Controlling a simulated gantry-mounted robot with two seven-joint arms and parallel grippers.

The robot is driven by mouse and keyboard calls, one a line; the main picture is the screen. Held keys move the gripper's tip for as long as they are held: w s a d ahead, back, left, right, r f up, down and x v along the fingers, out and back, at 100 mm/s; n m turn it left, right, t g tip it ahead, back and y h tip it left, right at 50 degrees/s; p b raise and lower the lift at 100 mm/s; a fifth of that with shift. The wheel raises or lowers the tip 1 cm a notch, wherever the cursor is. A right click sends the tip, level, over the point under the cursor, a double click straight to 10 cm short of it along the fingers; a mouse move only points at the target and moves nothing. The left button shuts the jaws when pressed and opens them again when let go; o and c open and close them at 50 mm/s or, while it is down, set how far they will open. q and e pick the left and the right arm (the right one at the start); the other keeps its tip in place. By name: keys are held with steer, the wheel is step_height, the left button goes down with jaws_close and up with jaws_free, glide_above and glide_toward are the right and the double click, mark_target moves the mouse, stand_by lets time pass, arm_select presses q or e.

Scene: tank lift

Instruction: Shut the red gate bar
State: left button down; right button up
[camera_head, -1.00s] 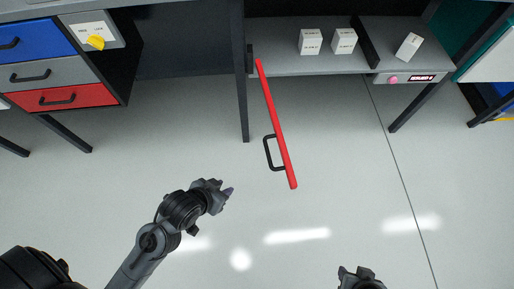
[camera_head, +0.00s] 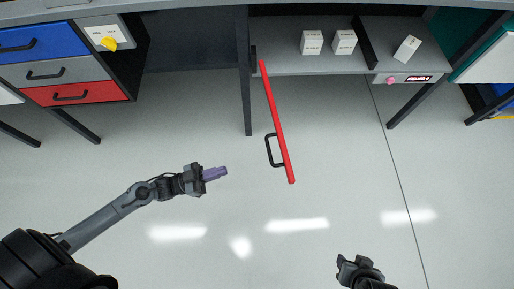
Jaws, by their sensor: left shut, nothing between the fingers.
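The red gate bar (camera_head: 278,125) hangs out from the dark post side of the grey shelf, swung open toward me over the floor. Its black handle (camera_head: 270,150) is on its left side, near the free end. My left gripper (camera_head: 222,173) is to the left of the handle, apart from it, with its purplish fingers shut and empty, pointing right. My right gripper (camera_head: 348,262) shows at the bottom edge, below and right of the bar's free end; its fingers are too small and dark to read.
A grey shelf (camera_head: 290,62) with white boxes and a pink button (camera_head: 390,80) lies at the back. A drawer unit (camera_head: 70,93) with blue, grey and red drawers stands at the left. Table legs (camera_head: 244,105) stand beside the bar. The floor around the handle is clear.

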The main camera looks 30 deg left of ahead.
arm_select(q)
steer(key=w+d+r+m+g+b, duration=0.1)
steer(key=w+d+r+b, duration=0.3)
steer(key=w+d, duration=0.4)
steer(key=shift+w+d+b, duration=0.4)
steer(key=shift+w, duration=0.4)
steer(key=shift+r, duration=0.1)
